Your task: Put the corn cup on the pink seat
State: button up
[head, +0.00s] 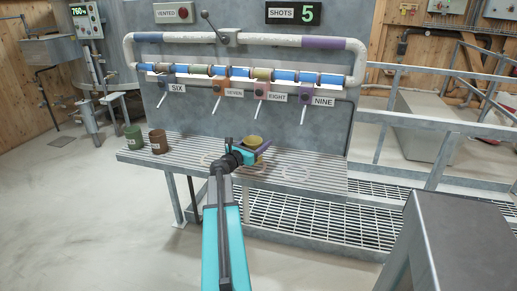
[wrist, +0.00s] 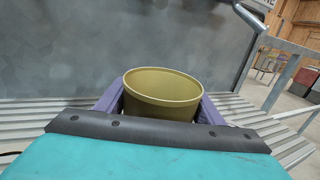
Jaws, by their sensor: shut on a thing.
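My gripper (head: 249,153) is shut on a yellow cup, the corn cup (head: 253,141), just above the ribbed metal shelf in the head view. In the wrist view the same corn cup (wrist: 163,88) is upright between the two purple fingers of my gripper (wrist: 163,105), its open rim toward the camera and its inside looking empty. Ring-shaped seats show on the shelf around my gripper. The pink spout (head: 263,88) marked EIGHT hangs above. I cannot make out the colour of the seat beneath the cup.
A green cup (head: 134,142) and a brown cup (head: 158,141) stand at the left end of the shelf (head: 320,177). Spouts with levers hang from the pipe above. A grey box (head: 455,245) stands at the lower right, beside railings.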

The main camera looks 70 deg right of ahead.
jog(key=shift+f, duration=1.45)
jog(key=shift+f, duration=0.15)
jog(key=o, duration=1)
jog(key=shift+o, duration=0.2)
jog(key=shift+r, duration=0.2)
jog(key=b+v, duration=0.1)
jog(key=v, duration=1.1)
